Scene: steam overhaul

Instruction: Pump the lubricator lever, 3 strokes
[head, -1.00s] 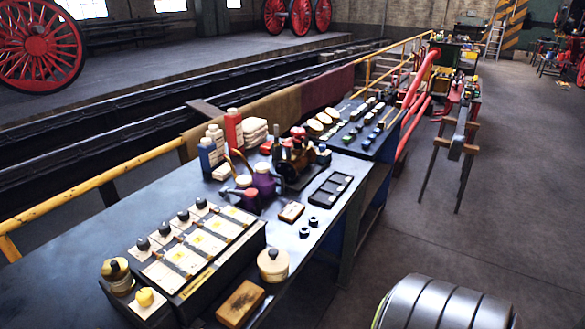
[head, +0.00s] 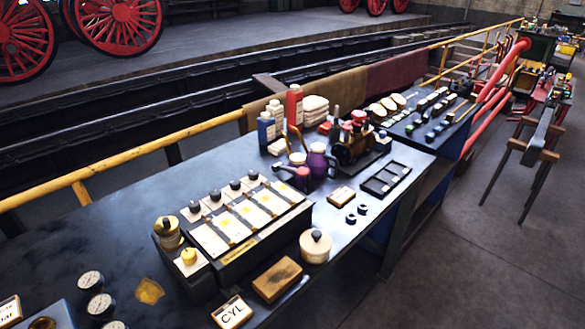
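A dark box with several cream panels and black knobs along its back edge (head: 255,240) sits on the near bench and looks like the lubricator. A brass-coloured round cap (head: 167,232) and a yellow knob (head: 189,257) are at its left end. I cannot make out a lever on it for certain. Neither of my grippers is in view.
On the dark bench (head: 125,215) are a cream lidded pot (head: 315,245), a wooden block (head: 277,279), a CYL card (head: 232,312) and several gauges (head: 90,281). Oil cans (head: 317,160), bottles (head: 266,128) and a small engine model (head: 352,138) stand behind. The bench's left middle is clear.

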